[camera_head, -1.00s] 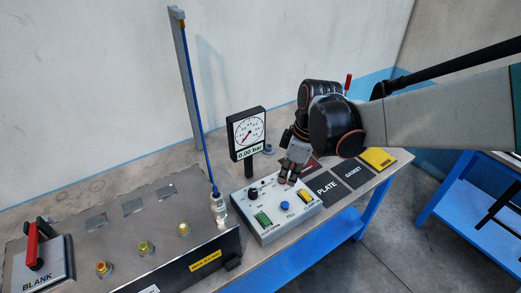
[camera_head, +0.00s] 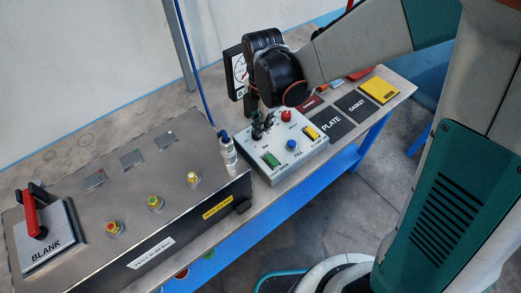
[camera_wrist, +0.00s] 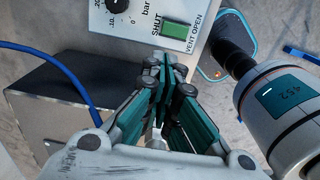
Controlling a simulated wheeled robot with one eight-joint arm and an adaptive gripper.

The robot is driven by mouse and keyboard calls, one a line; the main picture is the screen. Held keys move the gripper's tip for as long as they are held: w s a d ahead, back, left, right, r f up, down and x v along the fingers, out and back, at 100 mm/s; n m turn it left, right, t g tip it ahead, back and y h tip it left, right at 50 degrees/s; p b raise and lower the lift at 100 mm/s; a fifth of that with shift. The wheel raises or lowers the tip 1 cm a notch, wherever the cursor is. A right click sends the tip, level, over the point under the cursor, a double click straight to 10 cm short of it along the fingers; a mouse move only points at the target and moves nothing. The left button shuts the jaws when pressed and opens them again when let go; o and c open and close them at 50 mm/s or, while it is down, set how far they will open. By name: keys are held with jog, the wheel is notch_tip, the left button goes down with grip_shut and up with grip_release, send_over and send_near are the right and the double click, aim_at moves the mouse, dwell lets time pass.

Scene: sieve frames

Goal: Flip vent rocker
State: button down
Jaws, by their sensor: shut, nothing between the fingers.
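The vent rocker is a green rectangle (camera_head: 271,159) on the left front of the light grey control box (camera_head: 309,155). In the wrist view the green rocker (camera_wrist: 176,30) lies between the words SHUT and VENT OPEN. My gripper (camera_head: 261,130) is over the box's left rear part, near the dial, behind the rocker in the head view. In the wrist view my gripper's fingertips (camera_wrist: 165,62) are together and empty, just below the rocker in the picture. Their height above the box is hard to judge. Which way the rocker tilts cannot be told.
The box also has a red button (camera_head: 286,115), a blue button (camera_head: 291,145) and a yellow rocker (camera_head: 311,132). A fitting with a blue hose (camera_head: 227,148) rises close to the box's left side.

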jog(key=b, duration=0.9)
send_near(261, 160)
notch_tip(261, 160, down, 5)
jog(key=shift+s+d+f, duration=0.15)
jog(key=shift+f+b, duration=0.5)
jog(key=shift+b, duration=0.1)
jog(key=shift+r, duration=0.2)
jog(key=shift+r+p, duration=0.6)
jog(key=shift+r, duration=0.15)
